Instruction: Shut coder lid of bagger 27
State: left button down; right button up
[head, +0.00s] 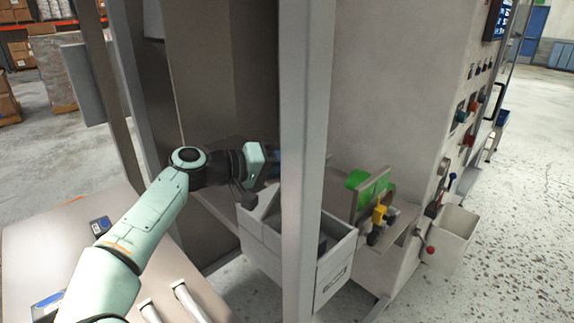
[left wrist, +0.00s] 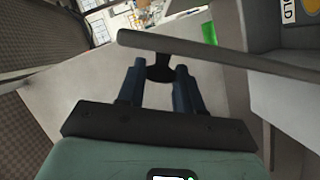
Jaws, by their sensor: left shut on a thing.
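My left gripper (head: 272,166) reaches in from the left in the head view, its fingertips partly hidden by an upright grey post. In the left wrist view its two dark fingers (left wrist: 160,84) are shut on a black knob (left wrist: 160,70). The knob sits against a long grey bar or plate edge (left wrist: 220,57) that crosses the view. This may be the coder lid; its angle and whether it is open cannot be told. No bagger number is legible. My right gripper is in neither view.
The upright post (head: 305,120) stands close by my left gripper. A white open-topped box (head: 337,262) is below it. To its right are a green part (head: 357,180) and a yellow part (head: 379,214), then a grey cabinet (head: 400,80) with buttons. Speckled floor at far right is clear.

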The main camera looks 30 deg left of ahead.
pick_arm(q)
jog(key=c, duration=0.8)
grip_release()
jog(key=shift+o, duration=0.2)
jog(key=b+v, duration=0.1)
jog(key=v, duration=1.2)
jog(key=shift+s, duration=0.15)
jog(key=shift+a, duration=0.15)
